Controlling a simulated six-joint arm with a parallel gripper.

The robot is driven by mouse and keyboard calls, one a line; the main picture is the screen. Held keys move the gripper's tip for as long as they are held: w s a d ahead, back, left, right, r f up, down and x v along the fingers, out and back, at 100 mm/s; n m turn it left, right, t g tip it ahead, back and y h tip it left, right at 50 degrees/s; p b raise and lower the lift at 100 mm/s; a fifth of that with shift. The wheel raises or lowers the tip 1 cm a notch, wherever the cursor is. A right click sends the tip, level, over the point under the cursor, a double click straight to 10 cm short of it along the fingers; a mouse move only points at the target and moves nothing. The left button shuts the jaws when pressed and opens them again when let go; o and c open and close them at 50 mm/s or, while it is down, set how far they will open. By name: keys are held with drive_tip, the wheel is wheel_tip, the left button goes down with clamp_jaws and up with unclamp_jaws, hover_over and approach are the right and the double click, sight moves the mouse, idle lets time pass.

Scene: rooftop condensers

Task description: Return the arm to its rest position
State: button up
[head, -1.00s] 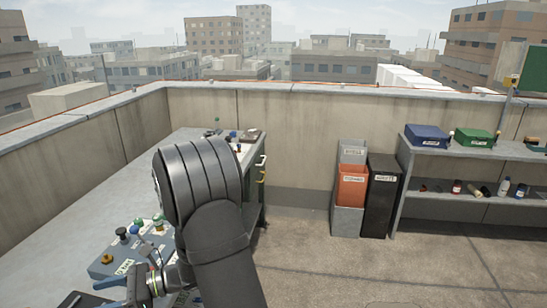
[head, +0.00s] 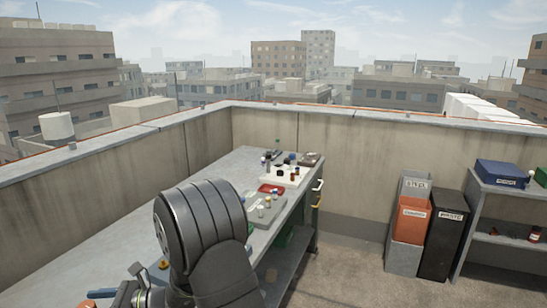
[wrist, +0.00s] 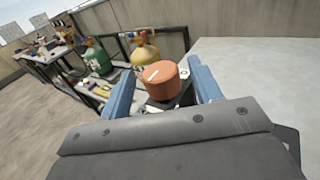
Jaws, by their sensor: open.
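My gripper (wrist: 160,72) shows in the wrist view with its two blue fingers apart. An orange round cap or knob (wrist: 162,80) shows between the fingers, above a dark and white part. I cannot tell whether a finger touches it. In the head view my gripper (head: 104,293) is at the lower left, with one blue finger visible and an orange thing (head: 85,306) at the bottom edge. My dark arm covers part of the grey workbench (head: 110,238).
The bench holds a grey tray (head: 265,213), a red tray (head: 270,188) and a white rack with bottles (head: 285,176). An orange bin (head: 411,220) and black bin (head: 442,235) stand right, beside a shelf (head: 500,245). Green (wrist: 97,57) and yellow (wrist: 145,55) cylinders show in the wrist view.

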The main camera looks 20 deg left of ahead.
drive_tip(key=shift+x, duration=0.9)
